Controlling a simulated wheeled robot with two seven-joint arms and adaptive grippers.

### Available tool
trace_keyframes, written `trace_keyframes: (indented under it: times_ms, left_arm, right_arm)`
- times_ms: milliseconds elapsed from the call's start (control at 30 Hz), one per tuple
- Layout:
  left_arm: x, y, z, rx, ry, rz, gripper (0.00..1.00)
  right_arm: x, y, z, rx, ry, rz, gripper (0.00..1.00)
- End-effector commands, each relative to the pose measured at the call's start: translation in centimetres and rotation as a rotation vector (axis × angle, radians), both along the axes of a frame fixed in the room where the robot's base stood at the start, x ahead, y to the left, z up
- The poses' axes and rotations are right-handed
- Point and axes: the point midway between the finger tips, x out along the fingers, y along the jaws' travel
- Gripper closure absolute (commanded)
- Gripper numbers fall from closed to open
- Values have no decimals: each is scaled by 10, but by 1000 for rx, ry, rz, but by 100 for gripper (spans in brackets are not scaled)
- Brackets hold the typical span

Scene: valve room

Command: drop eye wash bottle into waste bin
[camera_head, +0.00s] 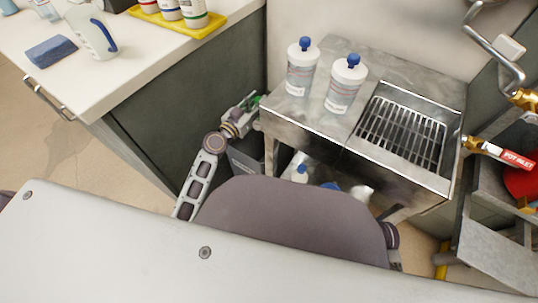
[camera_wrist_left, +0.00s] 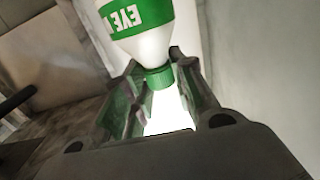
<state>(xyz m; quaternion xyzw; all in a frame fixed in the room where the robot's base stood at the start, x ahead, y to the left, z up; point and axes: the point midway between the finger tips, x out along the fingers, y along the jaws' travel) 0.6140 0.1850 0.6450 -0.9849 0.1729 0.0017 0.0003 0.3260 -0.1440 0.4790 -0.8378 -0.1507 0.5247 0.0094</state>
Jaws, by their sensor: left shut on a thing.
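My left gripper (camera_head: 243,108) is beside the left edge of the steel stand, in the gap next to the counter. In the left wrist view, the gripper (camera_wrist_left: 165,85) is shut on the eye wash bottle (camera_wrist_left: 145,35) around its green cap. The bottle is white with a green band reading "EYE", and its top is cut off by the frame. In the head view only a bit of green shows at the fingertips. A dark grey box (camera_head: 245,162) below the gripper may be the waste bin; it is partly hidden. My right gripper is out of view.
Two white bottles with blue caps (camera_head: 302,68) (camera_head: 345,86) stand on the steel stand (camera_head: 330,130), left of its grate (camera_head: 402,128). The counter (camera_head: 110,85) holds a blue sponge (camera_head: 51,51), a jug (camera_head: 92,35) and a yellow tray (camera_head: 183,31). Pipes and a red-handled valve (camera_head: 505,155) are at right.

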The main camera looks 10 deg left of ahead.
Motion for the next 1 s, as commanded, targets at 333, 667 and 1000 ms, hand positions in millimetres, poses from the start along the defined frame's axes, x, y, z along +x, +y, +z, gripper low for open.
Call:
trace_keyframes:
  times_ms: [333, 667, 1000]
  left_arm:
    - [0, 0, 1, -1, -2, 0, 68]
    - [0, 0, 0, 0, -1, 0, 49]
    - [-4, 2, -1, 0, 1, 0, 49]
  right_arm:
    - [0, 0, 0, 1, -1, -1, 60]
    - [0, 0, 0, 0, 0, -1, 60]
    - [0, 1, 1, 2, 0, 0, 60]
